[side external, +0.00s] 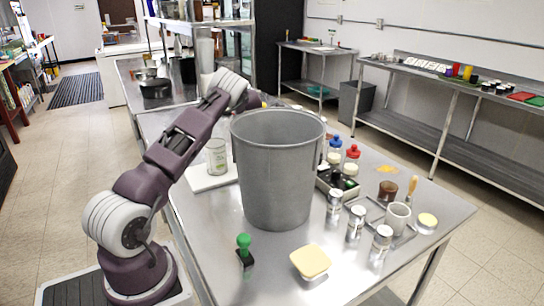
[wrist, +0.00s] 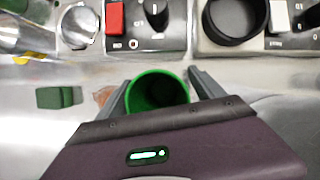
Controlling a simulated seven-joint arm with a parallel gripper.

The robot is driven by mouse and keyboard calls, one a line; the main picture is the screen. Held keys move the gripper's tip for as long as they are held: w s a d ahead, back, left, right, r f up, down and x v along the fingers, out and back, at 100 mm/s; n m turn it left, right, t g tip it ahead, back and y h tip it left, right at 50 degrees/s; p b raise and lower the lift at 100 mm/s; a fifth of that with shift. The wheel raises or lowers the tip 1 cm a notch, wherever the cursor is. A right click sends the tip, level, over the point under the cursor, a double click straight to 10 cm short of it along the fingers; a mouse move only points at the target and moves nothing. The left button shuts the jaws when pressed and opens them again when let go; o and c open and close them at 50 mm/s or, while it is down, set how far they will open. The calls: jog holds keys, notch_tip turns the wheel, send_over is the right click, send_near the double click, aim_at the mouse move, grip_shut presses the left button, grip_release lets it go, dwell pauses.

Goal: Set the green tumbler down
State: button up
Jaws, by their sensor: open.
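The green tumbler (wrist: 158,78) shows in the wrist view, its round open mouth facing the camera. My gripper (wrist: 160,88) has one finger on each side of it, and the jaws are open. Its base is hidden, so I cannot tell from the picture what is under it. In the side external view the tumbler is not visible. My gripper is hidden there too, behind the large grey bin.
The grey bin (side external: 278,180) stands on the steel table (side external: 200,265). In the wrist view, a panel with a red switch (wrist: 115,17) and a green block (wrist: 55,97) lie near the tumbler.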

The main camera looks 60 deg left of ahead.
jog(key=c, duration=1.6)
